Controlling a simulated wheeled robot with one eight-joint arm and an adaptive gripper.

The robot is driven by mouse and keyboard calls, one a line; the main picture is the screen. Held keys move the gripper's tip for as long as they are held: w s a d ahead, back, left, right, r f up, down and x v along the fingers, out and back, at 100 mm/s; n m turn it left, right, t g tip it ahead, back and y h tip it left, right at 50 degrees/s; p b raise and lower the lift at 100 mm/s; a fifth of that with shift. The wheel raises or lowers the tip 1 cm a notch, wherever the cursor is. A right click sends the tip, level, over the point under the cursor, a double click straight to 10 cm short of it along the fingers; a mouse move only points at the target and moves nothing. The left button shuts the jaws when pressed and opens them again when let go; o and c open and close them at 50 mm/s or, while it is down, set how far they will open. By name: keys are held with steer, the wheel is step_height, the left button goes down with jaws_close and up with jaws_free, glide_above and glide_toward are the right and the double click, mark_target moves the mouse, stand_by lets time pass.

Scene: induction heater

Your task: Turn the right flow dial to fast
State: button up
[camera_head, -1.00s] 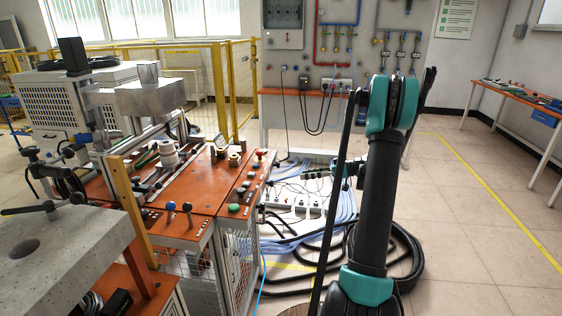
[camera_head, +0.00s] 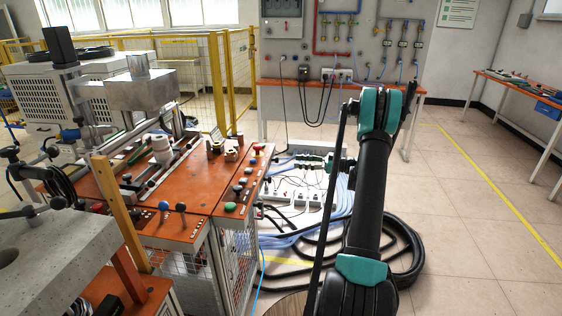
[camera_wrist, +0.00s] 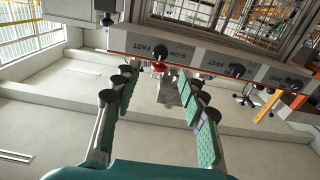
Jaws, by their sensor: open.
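In the wrist view, a grey panel strip carries SLOW and FAST labels and black dials. One dial (camera_wrist: 160,52) sits by the left SLOW/FAST label, and another dial (camera_wrist: 237,70) sits farther right beside a FAST label. I cannot tell which is the right flow dial, nor its setting. My gripper (camera_wrist: 156,78) is open and empty, its fingertips below the strip in the picture, apart from the dials as far as I can see.
Wire-mesh panelling (camera_head: 240,262) lies under the bench top. Power strips (camera_head: 298,198) and thick black hoses (camera_head: 400,240) lie on the floor by my arm. The tiled floor (camera_head: 470,220) at the right is clear.

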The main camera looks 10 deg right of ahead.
mark_target(275, 160)
steer(key=x, duration=0.9)
steer(key=shift+c, duration=0.2)
jaws_close()
